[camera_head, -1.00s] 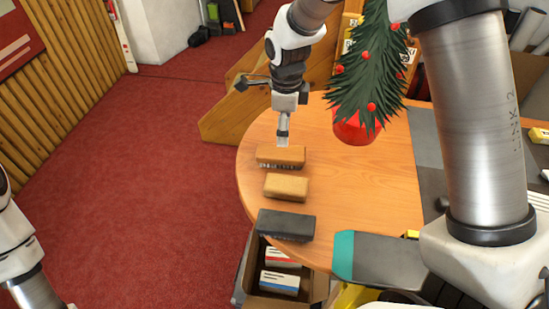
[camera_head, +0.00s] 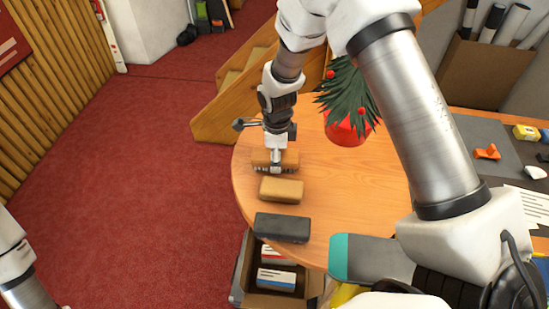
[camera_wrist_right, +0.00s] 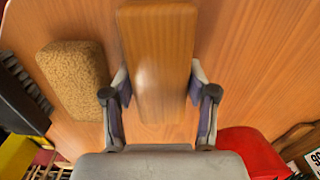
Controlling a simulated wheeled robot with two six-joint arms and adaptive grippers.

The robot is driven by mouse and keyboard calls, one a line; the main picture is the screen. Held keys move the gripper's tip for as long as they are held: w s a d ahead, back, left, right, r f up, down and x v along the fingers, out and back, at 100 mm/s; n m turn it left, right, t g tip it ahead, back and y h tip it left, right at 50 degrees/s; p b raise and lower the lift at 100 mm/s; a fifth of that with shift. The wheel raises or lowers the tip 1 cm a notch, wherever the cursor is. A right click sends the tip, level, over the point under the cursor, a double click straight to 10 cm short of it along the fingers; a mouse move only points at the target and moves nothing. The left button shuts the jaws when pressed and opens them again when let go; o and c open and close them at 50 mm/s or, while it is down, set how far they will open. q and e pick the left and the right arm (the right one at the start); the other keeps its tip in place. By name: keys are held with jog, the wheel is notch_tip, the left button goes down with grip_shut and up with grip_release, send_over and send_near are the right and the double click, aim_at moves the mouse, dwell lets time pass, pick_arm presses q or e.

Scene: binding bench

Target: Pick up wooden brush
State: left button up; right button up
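The wooden brush (camera_head: 289,157), a brown block with bristles below, lies on the round wooden table near its left edge. In the right wrist view, its smooth back (camera_wrist_right: 157,60) lies between my two right fingers. My right gripper (camera_head: 276,168) is low over the brush, with a finger on either side and small gaps showing, so it looks open. It partly covers the brush in the head view. My left arm shows at the left edge, but its gripper is out of view.
A tan sponge-like block (camera_head: 282,189) and a dark brush (camera_head: 282,228) lie nearer on the table (camera_head: 345,205). A small decorated tree in a red pot (camera_head: 347,131) stands to the right. A box with cartons (camera_head: 277,279) is below the table edge.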

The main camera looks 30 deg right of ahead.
jog(key=shift+s+d, duration=0.1)
jog(key=c, duration=0.5)
jog(key=shift+o, duration=0.2)
jog(key=shift+r, duration=0.15)
notch_tip(320, 180, up, 10)
jog(key=b, duration=0.2)
jog(key=shift+f+b, duration=0.25)
jog(key=shift+b, duration=0.1)
jog(key=shift+r, duration=0.2)
jog(key=shift+o, duration=1.1)
jog(key=shift+f, duration=0.1)
